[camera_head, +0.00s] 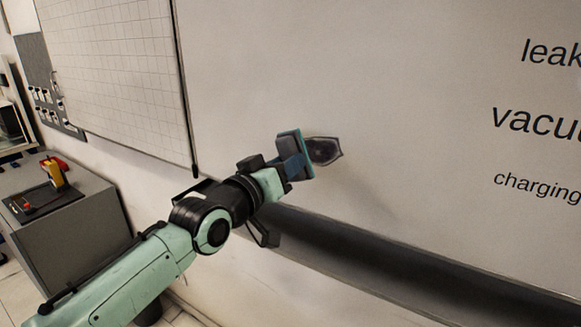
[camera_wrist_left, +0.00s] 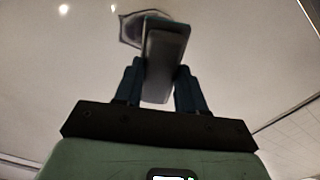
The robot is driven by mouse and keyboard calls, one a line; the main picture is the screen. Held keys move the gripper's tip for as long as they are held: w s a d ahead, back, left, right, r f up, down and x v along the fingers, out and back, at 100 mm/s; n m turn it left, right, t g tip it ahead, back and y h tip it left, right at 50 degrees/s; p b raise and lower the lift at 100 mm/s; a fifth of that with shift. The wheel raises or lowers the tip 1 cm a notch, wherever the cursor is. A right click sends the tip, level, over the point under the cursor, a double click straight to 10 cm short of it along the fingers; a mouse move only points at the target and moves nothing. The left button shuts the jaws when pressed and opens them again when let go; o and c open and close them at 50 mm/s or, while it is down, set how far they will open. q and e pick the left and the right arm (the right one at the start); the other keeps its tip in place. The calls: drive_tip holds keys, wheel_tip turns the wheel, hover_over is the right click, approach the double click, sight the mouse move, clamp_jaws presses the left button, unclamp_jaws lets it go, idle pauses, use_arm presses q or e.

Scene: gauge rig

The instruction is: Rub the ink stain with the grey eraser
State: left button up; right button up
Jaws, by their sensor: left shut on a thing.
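The ink stain (camera_head: 325,151) is a dark patch with a darker outline on the whiteboard (camera_head: 400,150). The grey eraser (camera_head: 290,143) has a teal edge layer on its board side. My left gripper (camera_head: 291,164) is shut on the eraser and holds it just left of the stain, close to the board. In the left wrist view the eraser (camera_wrist_left: 164,62) sits between the two fingers (camera_wrist_left: 158,88), and part of the stain (camera_wrist_left: 130,28) shows behind its far end. I cannot tell whether the eraser touches the board. My right gripper is not in view.
A dark ledge (camera_head: 400,265) runs along the board's lower edge, below my left gripper. A gridded sheet or panel (camera_head: 110,70) is at the left. A grey cabinet (camera_head: 75,225) with a yellow item (camera_head: 54,173) on it stands at the lower left. Printed words are on the board at right.

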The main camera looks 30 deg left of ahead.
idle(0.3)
use_arm(q)
drive_tip(key=s+b, duration=0.1)
drive_tip(key=s, duration=0.2)
drive_tip(key=shift+a, duration=0.1)
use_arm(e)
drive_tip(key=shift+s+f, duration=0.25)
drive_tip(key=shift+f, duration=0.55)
use_arm(q)
drive_tip(key=shift+s+b, duration=0.1)
drive_tip(key=shift+b, duration=0.2)
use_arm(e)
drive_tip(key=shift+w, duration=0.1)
